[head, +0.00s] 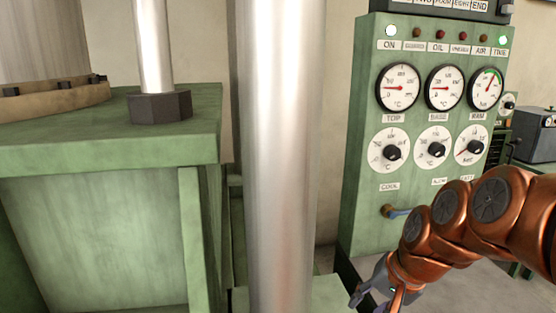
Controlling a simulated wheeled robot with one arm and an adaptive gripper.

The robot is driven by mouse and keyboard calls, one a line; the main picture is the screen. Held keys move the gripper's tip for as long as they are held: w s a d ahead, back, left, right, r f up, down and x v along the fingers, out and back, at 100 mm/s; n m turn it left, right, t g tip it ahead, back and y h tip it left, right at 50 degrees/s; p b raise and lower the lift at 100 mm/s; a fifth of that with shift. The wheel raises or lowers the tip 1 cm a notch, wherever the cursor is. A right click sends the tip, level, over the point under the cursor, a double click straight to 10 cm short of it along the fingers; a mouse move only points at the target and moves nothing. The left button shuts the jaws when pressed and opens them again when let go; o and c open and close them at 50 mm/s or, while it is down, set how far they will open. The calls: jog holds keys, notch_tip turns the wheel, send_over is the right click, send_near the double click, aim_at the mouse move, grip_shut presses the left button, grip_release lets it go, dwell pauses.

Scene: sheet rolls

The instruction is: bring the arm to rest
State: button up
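My orange arm reaches in from the right edge of the head view, in front of the lower part of a green control panel (355,190). My gripper (375,299) is at the arm's lower left end, near the bottom edge of the picture. Its grey fingers point down and are partly cut off by the frame, so I cannot tell whether they are open or shut. I see nothing held in the part that shows.
A thick steel column (278,150) stands left of my gripper. A green press frame (110,150) with a bolted rod (154,50) fills the left. The panel carries dials, knobs and a small lever (388,211). A grey box (535,135) stands at the far right.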

jog(key=s+f+n+g+h+p, duration=0.1)
jog(key=s+n+g, duration=0.1)
jog(key=s, duration=0.8)
jog(key=s+d+f+n+g+h+p, duration=0.1)
jog(key=s+f+n+g+h+p, duration=0.1)
jog(key=s, duration=0.9)
jog(key=shift+s+f+n+g, duration=0.15)
jog(key=shift+f+n+g, duration=0.1)
jog(key=shift+n+g, duration=0.4)
